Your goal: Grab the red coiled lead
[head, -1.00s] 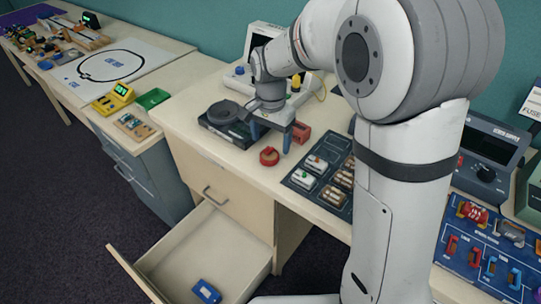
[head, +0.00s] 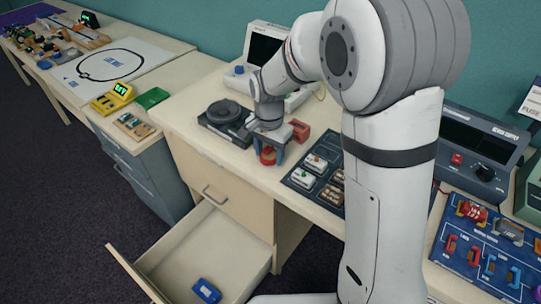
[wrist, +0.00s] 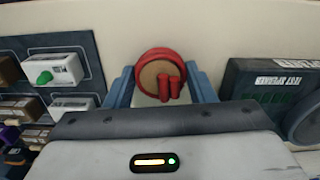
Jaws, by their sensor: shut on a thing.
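The red coiled lead (head: 267,157) is at the front part of the wooden desk. In the wrist view the lead (wrist: 143,62) is a round red coil with a tan middle and two red ends lying across it. My gripper (head: 269,160) is over it, with one blue finger on each side. In the wrist view my gripper (wrist: 163,84) is shut on the coil. The lead seems to rest on the desk top; I cannot tell whether there is a gap beneath it.
A black device with a round top (head: 225,115) stands left of my gripper, and a red block (head: 300,131) behind it. A dark parts board (head: 321,172) lies to the right. Below, an open drawer (head: 232,245) holds a blue item (head: 207,291).

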